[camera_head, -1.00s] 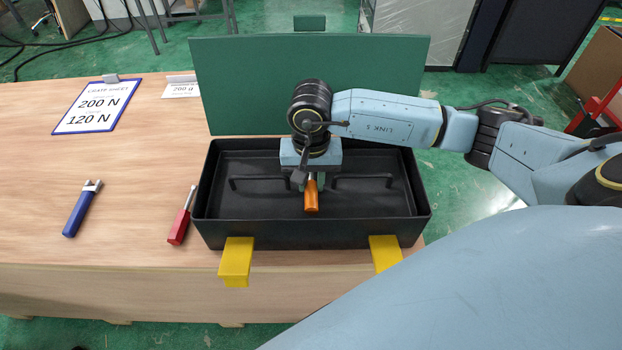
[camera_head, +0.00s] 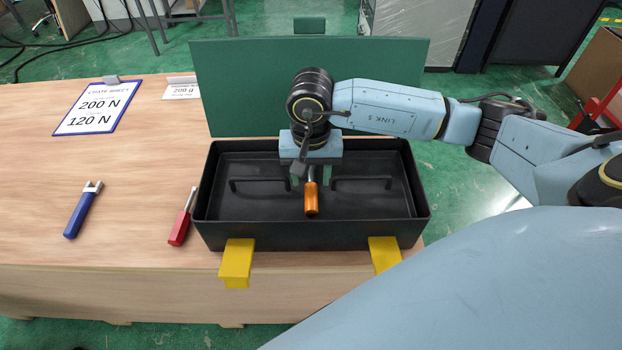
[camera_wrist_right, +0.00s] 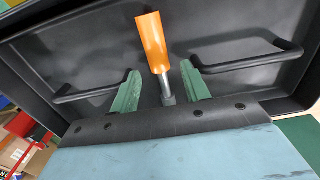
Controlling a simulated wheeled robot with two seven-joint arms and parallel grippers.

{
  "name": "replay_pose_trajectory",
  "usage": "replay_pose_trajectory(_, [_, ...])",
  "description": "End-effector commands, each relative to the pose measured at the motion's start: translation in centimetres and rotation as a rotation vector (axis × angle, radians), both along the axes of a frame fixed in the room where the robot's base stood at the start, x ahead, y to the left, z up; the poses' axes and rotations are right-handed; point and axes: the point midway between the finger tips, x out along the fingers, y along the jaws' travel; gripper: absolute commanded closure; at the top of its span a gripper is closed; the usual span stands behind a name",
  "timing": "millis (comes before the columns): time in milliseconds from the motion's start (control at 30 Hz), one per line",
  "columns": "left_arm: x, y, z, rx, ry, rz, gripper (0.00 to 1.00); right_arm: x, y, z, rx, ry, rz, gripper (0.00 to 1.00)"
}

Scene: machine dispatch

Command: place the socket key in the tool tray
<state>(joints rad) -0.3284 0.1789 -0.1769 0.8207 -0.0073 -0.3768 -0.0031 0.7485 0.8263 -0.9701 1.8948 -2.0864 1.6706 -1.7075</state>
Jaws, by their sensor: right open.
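The socket key (camera_head: 311,199) has an orange handle and a metal shaft. It is inside the black tool tray (camera_head: 312,243), near the middle, with its handle toward the front. In the right wrist view the socket key (camera_wrist_right: 153,45) shows its shaft between two green fingers, with a gap on both sides. My right gripper (camera_head: 312,180) is open over the tray, around the shaft end and not gripping it. Part of the shaft is hidden under the gripper in the head view. My left gripper is not in view.
Two dark bar handles (camera_head: 258,182) flank the key in the tray. The green lid (camera_head: 310,85) stands up behind. Yellow latches (camera_head: 236,262) hang at the front. A red-handled tool (camera_head: 180,227) and a blue tool (camera_head: 80,212) lie left on the table, below a clipboard (camera_head: 100,108).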

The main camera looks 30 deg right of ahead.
Motion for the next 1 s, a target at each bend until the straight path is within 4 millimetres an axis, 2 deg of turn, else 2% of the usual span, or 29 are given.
replay_pose_trajectory(33, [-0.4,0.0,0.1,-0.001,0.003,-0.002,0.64,0.1,0.0,1.6,-0.001,-0.005,0.002,0.54])
replay_pose_trajectory(200, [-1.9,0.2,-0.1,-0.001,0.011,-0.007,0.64,0.1,-0.1,5.4,-0.002,-0.003,0.0,0.54])
replay_pose_trajectory(400, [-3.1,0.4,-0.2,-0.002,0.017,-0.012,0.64,0.0,0.0,8.5,0.0,-0.002,0.0,0.54])
replay_pose_trajectory(600, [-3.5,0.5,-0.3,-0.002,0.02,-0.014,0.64,0.0,0.0,9.6,-0.001,0.001,-0.001,0.54])
replay_pose_trajectory(1000, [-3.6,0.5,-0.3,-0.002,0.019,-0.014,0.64,0.0,0.0,9.6,0.0,0.001,-0.001,0.54])
